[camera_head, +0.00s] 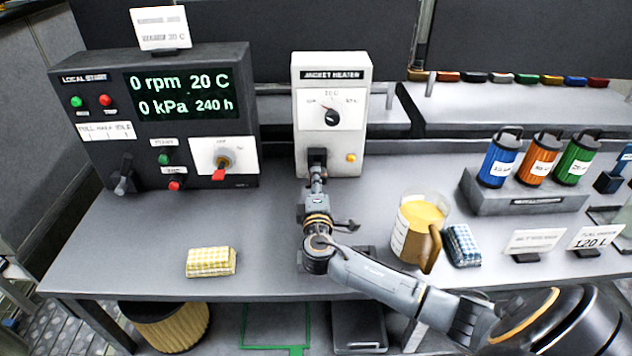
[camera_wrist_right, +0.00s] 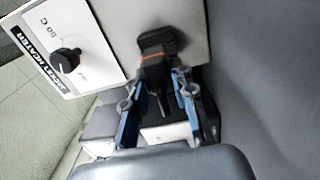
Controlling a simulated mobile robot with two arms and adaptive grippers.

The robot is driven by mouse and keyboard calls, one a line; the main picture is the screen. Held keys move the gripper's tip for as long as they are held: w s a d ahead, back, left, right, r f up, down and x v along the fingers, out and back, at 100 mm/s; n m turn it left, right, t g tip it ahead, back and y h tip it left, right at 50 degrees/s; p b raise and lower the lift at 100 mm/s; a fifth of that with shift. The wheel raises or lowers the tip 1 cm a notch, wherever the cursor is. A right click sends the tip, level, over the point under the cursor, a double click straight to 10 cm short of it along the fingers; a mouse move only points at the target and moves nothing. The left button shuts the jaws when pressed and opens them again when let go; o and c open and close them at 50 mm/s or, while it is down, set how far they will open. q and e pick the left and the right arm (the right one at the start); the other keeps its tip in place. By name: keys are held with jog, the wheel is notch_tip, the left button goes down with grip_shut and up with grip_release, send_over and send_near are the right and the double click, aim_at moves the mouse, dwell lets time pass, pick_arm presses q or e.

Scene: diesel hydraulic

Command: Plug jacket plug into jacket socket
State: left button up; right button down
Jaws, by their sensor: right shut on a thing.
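The white jacket heater box (camera_head: 350,130) stands at the back middle of the bench; its panel with a black knob also shows in the wrist view (camera_wrist_right: 95,60). The black jacket socket (camera_head: 317,154) is low on its front face, left of a yellow lamp. My right gripper (camera_head: 318,175) is right in front of the socket, pointing at the box. In the wrist view, its blue fingers are shut on the dark jacket plug (camera_wrist_right: 155,72), which has an orange band. The plug's front end meets the black socket (camera_wrist_right: 160,40); I cannot tell how deep it sits. My left gripper is not in view.
A control console (camera_head: 155,120) stands at the left. A yellow checked cloth (camera_head: 211,262) lies at the front. A jug (camera_head: 405,235) and blue checked cloth (camera_head: 460,246) are right of my arm. Several coloured canisters stand in a rack (camera_head: 525,200). The bench left of my arm is mostly clear.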

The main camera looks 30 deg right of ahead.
jog(key=shift+b+x, duration=0.75)
jog(key=shift+x, duration=0.75)
dwell(0.4)
jog(key=c, duration=1)
grip_release()
